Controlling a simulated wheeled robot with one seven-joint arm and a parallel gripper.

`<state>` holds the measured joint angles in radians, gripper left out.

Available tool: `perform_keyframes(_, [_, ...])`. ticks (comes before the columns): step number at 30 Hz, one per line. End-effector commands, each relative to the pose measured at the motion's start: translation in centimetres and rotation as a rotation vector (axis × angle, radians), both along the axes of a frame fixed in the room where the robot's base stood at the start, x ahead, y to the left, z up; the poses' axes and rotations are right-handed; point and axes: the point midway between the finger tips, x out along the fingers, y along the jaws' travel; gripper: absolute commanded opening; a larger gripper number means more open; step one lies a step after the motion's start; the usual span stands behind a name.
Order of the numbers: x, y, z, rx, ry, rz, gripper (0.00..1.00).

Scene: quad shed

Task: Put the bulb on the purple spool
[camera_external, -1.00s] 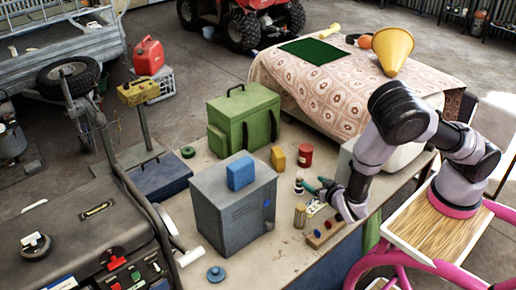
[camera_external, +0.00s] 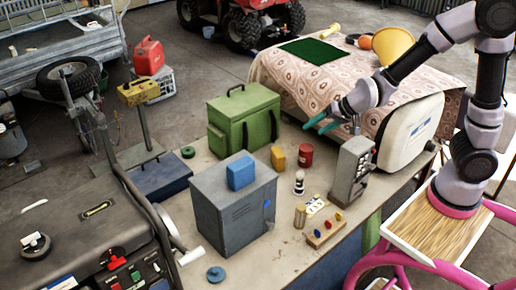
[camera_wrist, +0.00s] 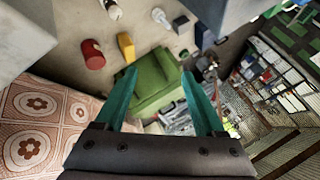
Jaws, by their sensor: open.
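A small upright item with a pale rounded top, a dark band and a pale lower part (camera_external: 299,183) stands on the workbench; it looks like the bulb resting on a small base. I cannot make out purple on it, so I cannot tell whether that base is the purple spool. A pale and dark item, probably the same one, shows at the top edge of the wrist view (camera_wrist: 113,9). My gripper (camera_external: 316,124) is raised well above the bench, beyond this item and apart from it. Its teal fingers (camera_wrist: 158,76) are spread with nothing between them.
A grey box with knobs (camera_external: 350,170), a red can (camera_external: 305,155), a yellow block (camera_external: 278,158) and a wooden block with coloured knobs (camera_external: 326,229) stand around the item. A green bag (camera_external: 243,120) and grey cabinet (camera_external: 232,208) are left. A patterned cloth (camera_external: 322,88) covers the surface behind.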

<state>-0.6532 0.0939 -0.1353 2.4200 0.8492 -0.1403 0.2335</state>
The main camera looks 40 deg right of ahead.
Motion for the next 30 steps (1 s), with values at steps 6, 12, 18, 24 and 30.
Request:
perform_keyframes(6, [-3.7,-6.4,9.4,0.058,-0.013,0.092,0.71])
perform_keyframes(12, [-10.1,-12.7,14.5,-0.018,-0.018,0.139,0.71])
perform_keyframes(18, [-16.0,-17.2,16.4,-0.125,0.004,0.122,0.71])
perform_keyframes(24, [-18.4,-18.6,16.6,-0.171,0.025,0.105,0.71])
perform_keyframes(30, [-18.4,-18.7,16.6,-0.171,0.027,0.105,0.71])
